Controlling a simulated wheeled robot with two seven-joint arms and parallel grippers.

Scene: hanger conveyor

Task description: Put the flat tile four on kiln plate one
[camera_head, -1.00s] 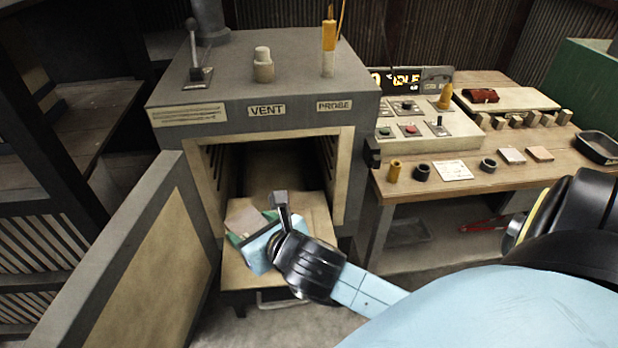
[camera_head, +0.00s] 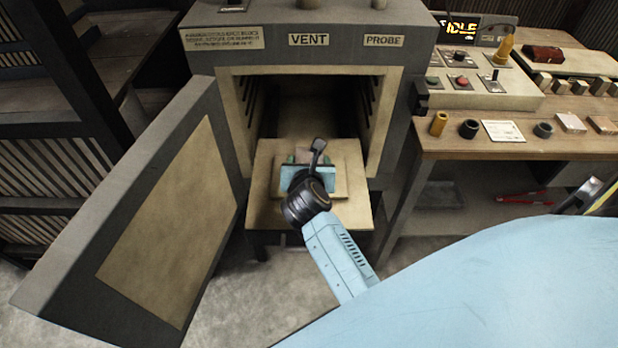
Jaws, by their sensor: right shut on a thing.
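My right gripper (camera_head: 308,162) is over the pulled-out shelf at the kiln's mouth, reaching in from the front. I take this for tile four, but no number is readable. A square beige kiln plate (camera_head: 352,183) lies on the shelf beneath the gripper. The tile is over the plate; whether it touches cannot be told. My left gripper is not in view.
The kiln door (camera_head: 165,215) stands open at left. The kiln chamber (camera_head: 310,108) looks empty. The bench (camera_head: 570,145) at right holds two more flat tiles, a white card (camera_head: 502,131), small cylinders and a control panel (camera_head: 480,90).

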